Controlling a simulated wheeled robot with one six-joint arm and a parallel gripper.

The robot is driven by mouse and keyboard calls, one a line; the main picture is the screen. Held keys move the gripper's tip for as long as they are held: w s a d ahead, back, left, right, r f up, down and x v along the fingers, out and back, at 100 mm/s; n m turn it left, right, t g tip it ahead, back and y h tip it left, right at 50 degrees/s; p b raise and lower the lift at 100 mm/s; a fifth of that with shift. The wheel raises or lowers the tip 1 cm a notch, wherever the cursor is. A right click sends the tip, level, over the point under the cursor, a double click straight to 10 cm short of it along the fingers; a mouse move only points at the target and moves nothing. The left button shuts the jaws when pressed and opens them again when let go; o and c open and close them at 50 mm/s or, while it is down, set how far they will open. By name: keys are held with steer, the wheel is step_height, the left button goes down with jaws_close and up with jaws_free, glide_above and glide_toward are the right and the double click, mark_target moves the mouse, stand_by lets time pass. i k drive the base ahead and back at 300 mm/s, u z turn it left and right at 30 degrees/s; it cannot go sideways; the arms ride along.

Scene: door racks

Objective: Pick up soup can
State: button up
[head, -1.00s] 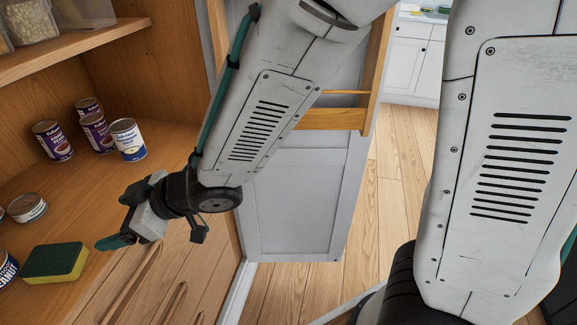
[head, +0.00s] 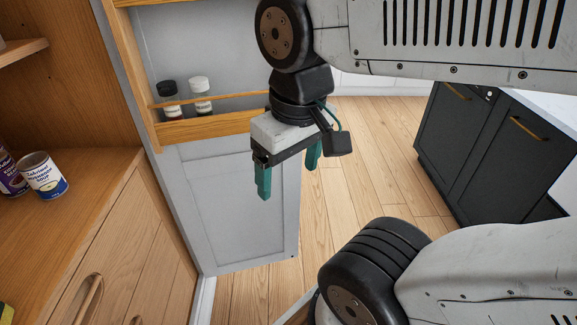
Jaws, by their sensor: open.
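A can with a white and blue label (head: 44,175) stands upright on the wooden cabinet shelf at the left edge of the head view; its small print is hard to read, so I cannot be sure it is the soup can. A purple-labelled can (head: 10,174) stands just left of it, cut off by the frame. My gripper (head: 288,176) is open and empty, with its teal fingers pointing down. It is well to the right of the cans, in front of the grey cabinet door and apart from it.
The open grey door (head: 243,205) stands right of the shelf. Its wooden rack (head: 215,126) holds two jars with a dark lid (head: 170,100) and a white lid (head: 201,96). Dark cabinets (head: 480,150) stand at the right. Bare wooden floor (head: 370,150) lies between.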

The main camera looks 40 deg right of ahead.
mark_target(38, 168)
steer(key=u, duration=0.5)
steer(key=k, duration=0.5)
steer(key=u, duration=0.4)
steer(key=i, duration=1)
